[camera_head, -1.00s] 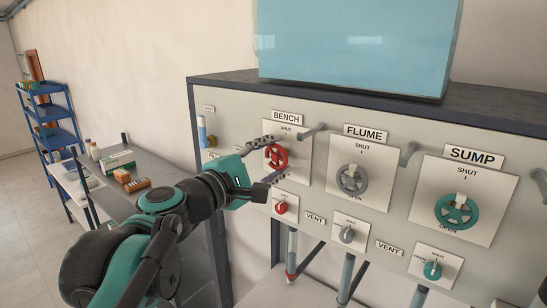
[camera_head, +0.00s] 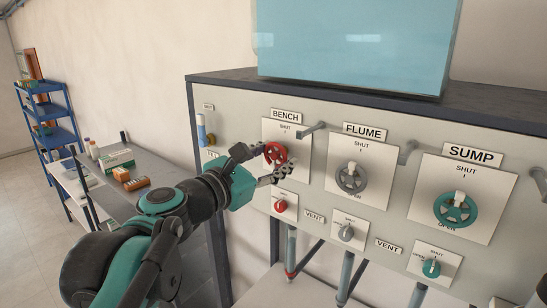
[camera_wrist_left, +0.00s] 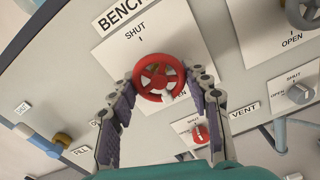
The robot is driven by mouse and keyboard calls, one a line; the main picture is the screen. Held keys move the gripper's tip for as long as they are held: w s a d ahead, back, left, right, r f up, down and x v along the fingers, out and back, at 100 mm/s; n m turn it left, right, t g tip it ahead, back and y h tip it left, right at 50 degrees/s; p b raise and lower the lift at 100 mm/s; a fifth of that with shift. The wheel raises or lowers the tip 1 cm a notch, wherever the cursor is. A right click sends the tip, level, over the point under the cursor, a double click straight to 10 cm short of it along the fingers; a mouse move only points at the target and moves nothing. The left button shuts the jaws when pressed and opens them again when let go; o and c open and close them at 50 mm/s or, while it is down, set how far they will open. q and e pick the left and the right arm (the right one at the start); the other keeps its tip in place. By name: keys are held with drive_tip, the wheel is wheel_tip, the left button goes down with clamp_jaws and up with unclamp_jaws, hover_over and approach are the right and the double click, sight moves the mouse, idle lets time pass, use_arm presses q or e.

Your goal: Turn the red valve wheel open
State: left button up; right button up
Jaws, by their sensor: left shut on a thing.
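The red valve wheel (camera_head: 275,153) sits on the white plate (camera_head: 299,152) under the BENCH label, with SHUT printed above it. My left gripper (camera_head: 262,162) has a finger on either side of the wheel. In the left wrist view the red wheel (camera_wrist_left: 159,79) lies between the fingertips of the left gripper (camera_wrist_left: 164,82), which is shut on its rim. The wheel's lower part is partly hidden by a finger in the head view. My right gripper is not in view.
A grey FLUME wheel (camera_head: 351,178) and a teal SUMP wheel (camera_head: 455,209) are to the right. Small red (camera_head: 280,205), grey (camera_head: 346,232) and teal (camera_head: 431,268) vent knobs sit below. A bracket (camera_head: 313,131) juts out near the BENCH plate.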

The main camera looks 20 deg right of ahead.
use_arm(q)
drive_tip(key=shift+f+n, duration=0.1)
drive_tip(key=shift+n, duration=0.8)
drive_tip(key=o, duration=1.2)
drive_tip(key=v, duration=1.2)
